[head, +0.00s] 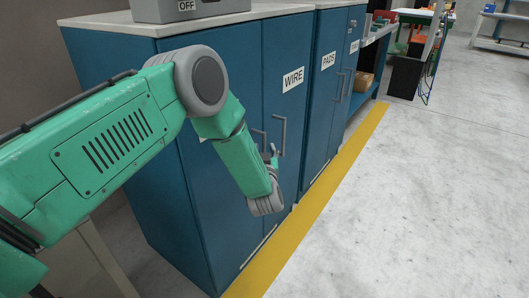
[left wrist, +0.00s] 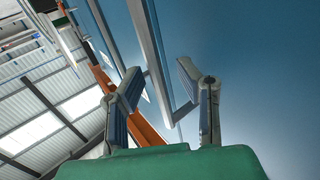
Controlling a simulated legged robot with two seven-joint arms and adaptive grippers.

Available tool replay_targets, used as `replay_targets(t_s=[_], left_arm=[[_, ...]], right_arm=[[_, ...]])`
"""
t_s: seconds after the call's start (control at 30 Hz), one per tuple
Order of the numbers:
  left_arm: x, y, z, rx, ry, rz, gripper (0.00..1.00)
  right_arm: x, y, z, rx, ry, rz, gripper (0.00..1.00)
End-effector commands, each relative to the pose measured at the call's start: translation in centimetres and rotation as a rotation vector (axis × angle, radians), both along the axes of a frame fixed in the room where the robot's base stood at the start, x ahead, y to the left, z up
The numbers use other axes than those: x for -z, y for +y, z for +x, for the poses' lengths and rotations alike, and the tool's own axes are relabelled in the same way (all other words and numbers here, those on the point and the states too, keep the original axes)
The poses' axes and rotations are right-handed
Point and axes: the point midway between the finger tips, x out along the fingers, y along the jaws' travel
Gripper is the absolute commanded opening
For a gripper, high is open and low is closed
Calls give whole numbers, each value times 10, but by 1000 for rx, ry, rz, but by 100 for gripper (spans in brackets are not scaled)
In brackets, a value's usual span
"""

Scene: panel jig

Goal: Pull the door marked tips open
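No label reading tips can be made out. The near cabinet's left door (head: 240,75) is mostly behind my left arm, which hides its label except perhaps a pale sliver. The right door beside it (head: 290,110) is marked WIRE. Both doors look shut, with upright grey bar handles side by side at their meeting edge. My left gripper (head: 270,154) is at these handles, partly hidden by my wrist. In the left wrist view its two fingers (left wrist: 159,72) are apart, with one bar handle (left wrist: 166,75) showing between them; contact cannot be told. My right gripper is not in view.
A cabinet marked PADS (head: 328,61) stands beyond, with another small label too small to read. A grey box marked OFF (head: 178,10) sits on top of the near cabinet. A yellow floor stripe (head: 328,200) runs along the cabinets. The concrete floor (head: 430,210) to the right is clear.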

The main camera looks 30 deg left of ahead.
Motion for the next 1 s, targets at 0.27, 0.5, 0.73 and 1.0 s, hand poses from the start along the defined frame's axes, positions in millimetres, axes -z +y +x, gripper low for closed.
replay_targets(t_s=[0.27,0.5,0.73,1.0], left_arm=[[0,0,0,0,0,0,2],[0,-1,0,2,0,0,0],[-1,-11,-5,45,1,0,0],[-2,-51,-21,216,6,0,0]], right_arm=[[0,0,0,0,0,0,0],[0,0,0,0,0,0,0],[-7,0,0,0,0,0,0],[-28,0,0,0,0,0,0]])
